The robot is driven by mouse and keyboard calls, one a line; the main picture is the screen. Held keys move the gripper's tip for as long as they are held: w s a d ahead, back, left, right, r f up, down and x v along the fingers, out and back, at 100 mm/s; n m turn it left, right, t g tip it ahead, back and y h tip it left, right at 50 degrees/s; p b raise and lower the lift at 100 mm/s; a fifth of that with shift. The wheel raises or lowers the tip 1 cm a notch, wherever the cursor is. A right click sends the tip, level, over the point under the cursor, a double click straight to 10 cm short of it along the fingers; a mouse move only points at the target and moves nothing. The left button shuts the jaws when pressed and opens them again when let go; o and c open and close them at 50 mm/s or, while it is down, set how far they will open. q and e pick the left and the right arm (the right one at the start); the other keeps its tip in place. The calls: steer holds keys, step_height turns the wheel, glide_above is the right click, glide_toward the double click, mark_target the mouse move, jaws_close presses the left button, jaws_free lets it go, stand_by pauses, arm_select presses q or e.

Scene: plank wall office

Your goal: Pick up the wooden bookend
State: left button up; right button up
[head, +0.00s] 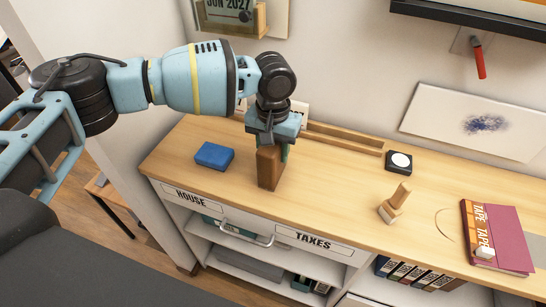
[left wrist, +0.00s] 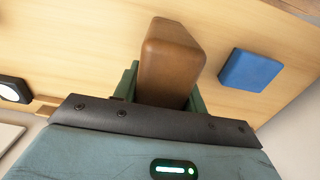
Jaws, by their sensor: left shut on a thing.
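The wooden bookend (head: 269,168) is a brown upright block on the light wood counter, left of its middle. In the left wrist view the bookend (left wrist: 170,60) shows as a rounded brown block between green fingers. My left gripper (head: 276,146) points down from above and is shut on the upper part of the bookend. The fingers hide part of its top. Whether its base touches the counter is hard to tell. My right gripper is not in view.
A blue block (head: 214,156) lies left of the bookend. A wooden rail (head: 340,138) runs behind. To the right are a black-and-white puck (head: 399,161), a wooden stamp (head: 395,203) and a maroon book (head: 497,236). Open shelves sit below the counter (head: 330,190).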

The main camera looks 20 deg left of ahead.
arm_select(q)
steer(key=shift+r, duration=0.15)
jaws_close()
steer(key=r, duration=0.3)
steer(key=shift+s+d+r, duration=0.1)
steer(key=shift+d+r, duration=0.1)
steer(key=shift+r, duration=0.05)
steer(key=s+d+r, duration=0.1)
steer(key=s+d, duration=0.7)
steer(key=d, duration=0.4)
steer(key=shift+s+d+r+p, duration=0.15)
steer(key=shift+s+d+p, duration=0.25)
steer(key=shift+p, duration=0.05)
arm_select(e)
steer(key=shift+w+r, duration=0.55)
